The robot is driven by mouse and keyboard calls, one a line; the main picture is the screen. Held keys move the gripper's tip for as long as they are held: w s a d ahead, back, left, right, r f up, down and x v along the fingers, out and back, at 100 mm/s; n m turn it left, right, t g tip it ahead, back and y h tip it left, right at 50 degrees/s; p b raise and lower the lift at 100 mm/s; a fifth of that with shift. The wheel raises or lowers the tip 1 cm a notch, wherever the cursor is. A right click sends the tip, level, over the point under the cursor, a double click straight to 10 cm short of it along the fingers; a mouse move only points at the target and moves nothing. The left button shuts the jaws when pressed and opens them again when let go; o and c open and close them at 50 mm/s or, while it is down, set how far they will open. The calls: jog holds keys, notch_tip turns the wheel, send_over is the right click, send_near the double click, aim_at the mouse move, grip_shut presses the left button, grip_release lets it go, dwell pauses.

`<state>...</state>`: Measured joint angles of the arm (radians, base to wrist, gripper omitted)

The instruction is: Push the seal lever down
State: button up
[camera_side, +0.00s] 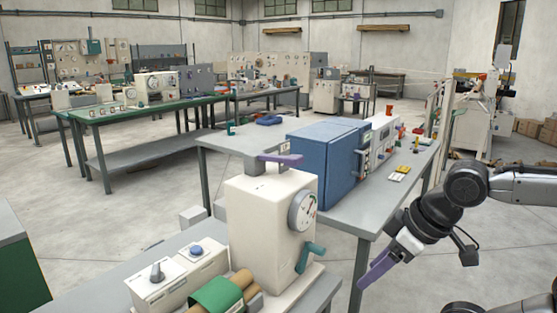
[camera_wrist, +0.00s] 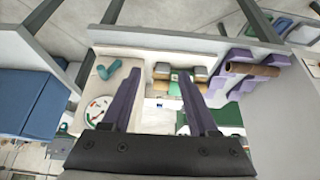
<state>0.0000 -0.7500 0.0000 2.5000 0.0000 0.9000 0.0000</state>
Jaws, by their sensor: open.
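A cream winder machine (camera_side: 255,225) stands on the near bench in the side view. A teal bent lever (camera_side: 311,256) sits on its right side below a round dial (camera_side: 303,211). A flat purple bar (camera_side: 281,159) lies across its top. No label shows which of these is the seal lever. The teal lever also shows in the wrist view (camera_wrist: 110,69), left of my fingers. My gripper (camera_side: 364,284) is to the right of the machine, apart from the teal lever, with its purple fingers pointing down-left. In the wrist view (camera_wrist: 158,72) the fingers are spread and empty.
A brown roll with a green band (camera_side: 216,296) lies in front. A blue cabinet (camera_side: 318,165) stands on the grey table behind. The space around my gripper looks clear.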

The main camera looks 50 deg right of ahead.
dwell(0.4)
jog(key=shift+s, duration=0.1)
jog(key=c, duration=0.4)
jog(key=r, duration=0.1)
jog(key=r+n, duration=0.1)
jog(key=w+r, duration=0.1)
jog(key=shift+a+r, duration=0.2)
jog(key=shift+a, duration=0.2)
jog(key=c, duration=0.5)
jog(key=shift+n+t+y, duration=0.3)
jog(key=shift+n+y, duration=0.1)
jog(key=w+r, duration=0.1)
jog(key=r, duration=0.2)
jog(key=w+r, duration=0.1)
jog(key=r, duration=0.1)
jog(key=shift+w+a+r, duration=0.15)
jog(key=shift+w+r, duration=0.2)
grip_shut()
jog(key=w+d+r+t, duration=0.1)
jog(key=w+d+r, duration=0.2)
jog(key=w+r, duration=0.8)
jog(key=w+d+r+m, duration=0.1)
jog(key=w+d+r, duration=0.1)
jog(key=d, duration=0.4)
jog(key=w+d+r, duration=0.3)
jog(key=w+d, duration=0.1)
jog(key=d, duration=0.2)
jog(key=shift+w+d+r+m+h, duration=0.2)
jog(key=shift+d+r+m+h, duration=0.1)
jog(key=shift+m+h, duration=0.1)
